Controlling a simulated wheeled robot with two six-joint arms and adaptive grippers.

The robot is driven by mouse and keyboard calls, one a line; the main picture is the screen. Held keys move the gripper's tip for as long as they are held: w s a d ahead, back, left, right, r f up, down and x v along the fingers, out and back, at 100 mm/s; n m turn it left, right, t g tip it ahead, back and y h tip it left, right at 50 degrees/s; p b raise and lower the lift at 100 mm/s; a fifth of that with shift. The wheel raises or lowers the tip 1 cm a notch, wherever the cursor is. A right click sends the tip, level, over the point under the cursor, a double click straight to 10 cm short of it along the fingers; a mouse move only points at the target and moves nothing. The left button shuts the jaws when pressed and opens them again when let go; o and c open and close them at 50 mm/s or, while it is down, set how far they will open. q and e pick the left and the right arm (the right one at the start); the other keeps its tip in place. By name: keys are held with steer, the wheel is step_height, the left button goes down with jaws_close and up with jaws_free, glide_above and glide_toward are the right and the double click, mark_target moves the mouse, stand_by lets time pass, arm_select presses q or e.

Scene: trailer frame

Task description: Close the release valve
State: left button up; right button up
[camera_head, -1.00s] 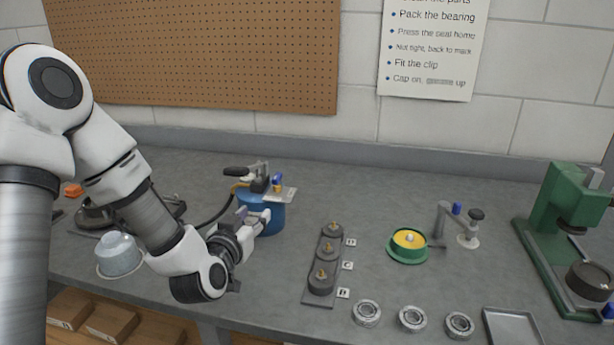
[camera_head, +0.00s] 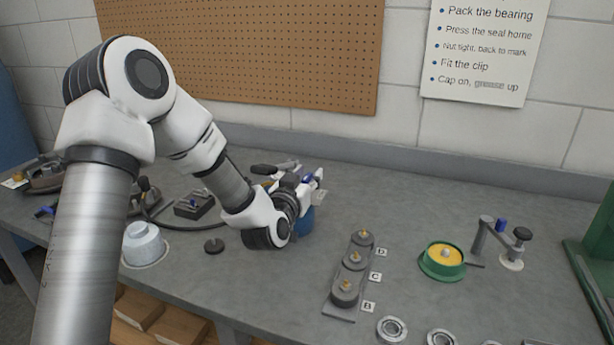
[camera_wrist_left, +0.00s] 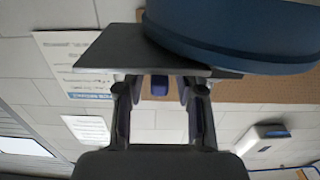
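The blue pump canister (camera_head: 306,222) stands on the bench, mostly hidden behind my left gripper. It is large at the top of the left wrist view (camera_wrist_left: 240,30), with a dark flat plate (camera_wrist_left: 130,52) beside it. A small blue knob (camera_wrist_left: 159,85), seemingly the release valve, shows between the fingertips in that view. My left gripper (camera_head: 315,184) is at the pump's top, its fingers apart. In the left wrist view (camera_wrist_left: 159,90) gaps show on both sides of the knob. Whether the valve is open or shut cannot be told. My right gripper is not in view.
The black pump handle (camera_head: 264,169) and a hose (camera_head: 180,227) lie left of the gripper. A block with several dark posts (camera_head: 340,308) and a green-rimmed yellow dish (camera_head: 443,262) stand to the right. Bearing rings (camera_head: 392,329) lie near the front edge.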

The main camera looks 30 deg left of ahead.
arm_select(q)
steer(key=shift+w, duration=0.1)
jaws_close()
